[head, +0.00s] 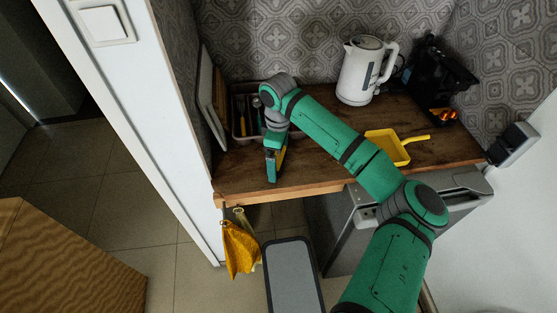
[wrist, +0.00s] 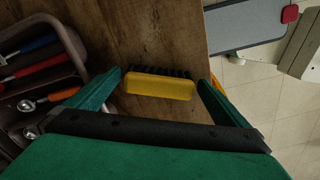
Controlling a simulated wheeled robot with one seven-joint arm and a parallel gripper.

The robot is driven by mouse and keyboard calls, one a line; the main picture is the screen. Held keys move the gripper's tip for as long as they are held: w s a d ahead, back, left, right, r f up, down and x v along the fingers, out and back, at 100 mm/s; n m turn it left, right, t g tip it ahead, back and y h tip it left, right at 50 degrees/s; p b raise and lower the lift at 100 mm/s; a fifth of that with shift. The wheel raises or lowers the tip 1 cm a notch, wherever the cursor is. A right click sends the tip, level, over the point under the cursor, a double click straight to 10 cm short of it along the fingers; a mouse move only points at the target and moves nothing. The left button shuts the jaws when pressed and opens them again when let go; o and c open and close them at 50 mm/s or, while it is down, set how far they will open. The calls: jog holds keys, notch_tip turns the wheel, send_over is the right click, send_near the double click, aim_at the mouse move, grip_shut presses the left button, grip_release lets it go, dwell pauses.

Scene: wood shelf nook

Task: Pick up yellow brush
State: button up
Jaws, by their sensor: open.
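The yellow brush (wrist: 160,87) lies on the wooden shelf (wrist: 170,25) in the wrist view, its dark bristles along the far side. My gripper (wrist: 163,84) is open, with one green finger on each side of the brush. The brush sits between the fingertips, and I cannot tell whether either finger touches it. In the head view my gripper (head: 273,175) points down near the shelf's front edge, and a small yellow patch of the brush (head: 281,157) shows beside it; the rest is hidden.
A utensil tray (wrist: 72,45) with several tools stands left of my gripper in the wrist view. In the head view, a white kettle (head: 359,72), a black coffee machine (head: 438,78) and a yellow dustpan (head: 390,146) stand to the right. A yellow cloth (head: 240,248) hangs below the edge.

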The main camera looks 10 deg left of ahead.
jog(key=shift+f, duration=0.25)
